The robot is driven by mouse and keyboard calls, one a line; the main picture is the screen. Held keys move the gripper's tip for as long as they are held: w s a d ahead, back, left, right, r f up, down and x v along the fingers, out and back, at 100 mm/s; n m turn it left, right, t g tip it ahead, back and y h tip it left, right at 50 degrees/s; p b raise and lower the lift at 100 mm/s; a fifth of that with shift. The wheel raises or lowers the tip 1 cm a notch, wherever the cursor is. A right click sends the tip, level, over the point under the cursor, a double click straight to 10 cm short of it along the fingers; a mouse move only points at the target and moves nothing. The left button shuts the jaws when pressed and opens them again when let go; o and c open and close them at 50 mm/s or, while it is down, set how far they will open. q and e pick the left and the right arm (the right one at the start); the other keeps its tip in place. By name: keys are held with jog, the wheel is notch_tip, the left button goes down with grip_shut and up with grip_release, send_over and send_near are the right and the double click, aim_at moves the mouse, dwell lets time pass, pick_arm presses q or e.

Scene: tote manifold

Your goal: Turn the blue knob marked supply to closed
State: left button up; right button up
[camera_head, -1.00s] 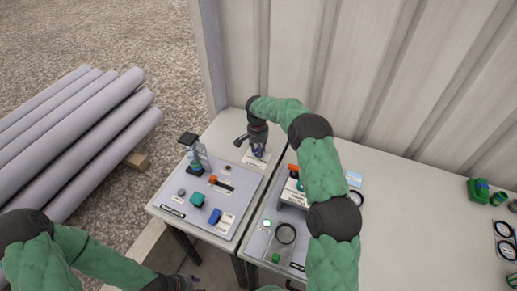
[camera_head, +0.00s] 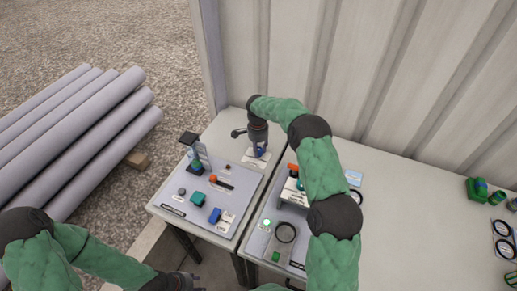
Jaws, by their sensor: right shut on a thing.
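The blue knob (camera_head: 261,152) shows small beneath my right gripper (camera_head: 258,150), by a white label plate (camera_head: 250,158) at the back of the left table. My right gripper points down and is shut on the blue knob, covering most of it. The lettering on the plate is too small to read, and so is the knob's setting. My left gripper (camera_head: 188,281) is low at the bottom edge, partly cut off, away from the knob; its fingers cannot be made out.
A second panel (camera_head: 262,232) with a ring and green button lies to the right. Green parts (camera_head: 477,189) stand far right. The right table's middle is clear.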

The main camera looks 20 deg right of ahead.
jog(key=o, duration=1.1)
jog(key=shift+o, duration=0.2)
notch_tip(320, 180, up, 12)
jog(key=shift+w, duration=0.2)
